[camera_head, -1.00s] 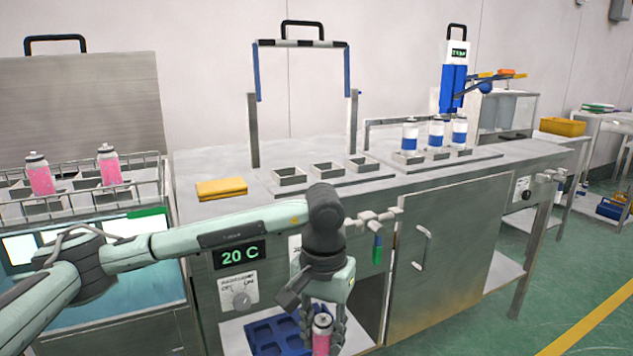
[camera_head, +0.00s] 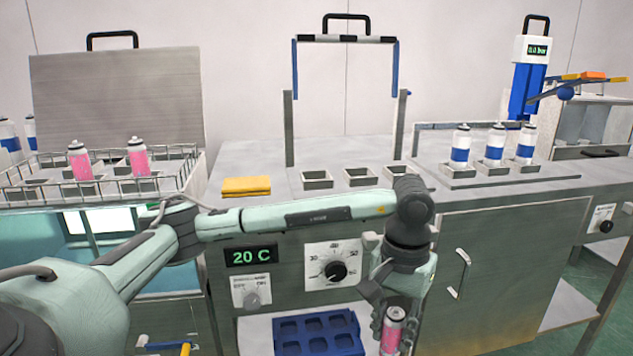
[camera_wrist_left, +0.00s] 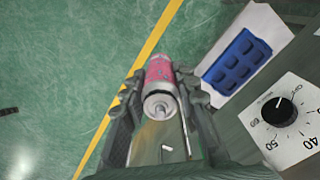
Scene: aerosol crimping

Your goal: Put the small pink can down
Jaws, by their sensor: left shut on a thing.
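The small pink can (camera_head: 392,330) is held upright in my left gripper (camera_head: 392,318), in front of the steel bench. It also shows in the left wrist view (camera_wrist_left: 160,75), between the two fingers (camera_wrist_left: 160,92), with its silver top towards the camera. The left gripper is shut on it. The can is in the air, with the green floor behind it in the wrist view. Its lower end is at the bottom edge of the head view. My right gripper is not in view.
A blue tray (camera_head: 318,334) with several pockets lies on the low shelf, left of the can. Three empty square holders (camera_head: 317,179) and a yellow cloth (camera_head: 246,186) are on the bench top. Two pink cans (camera_head: 139,157) stand in a wire rack (camera_head: 100,190) at left.

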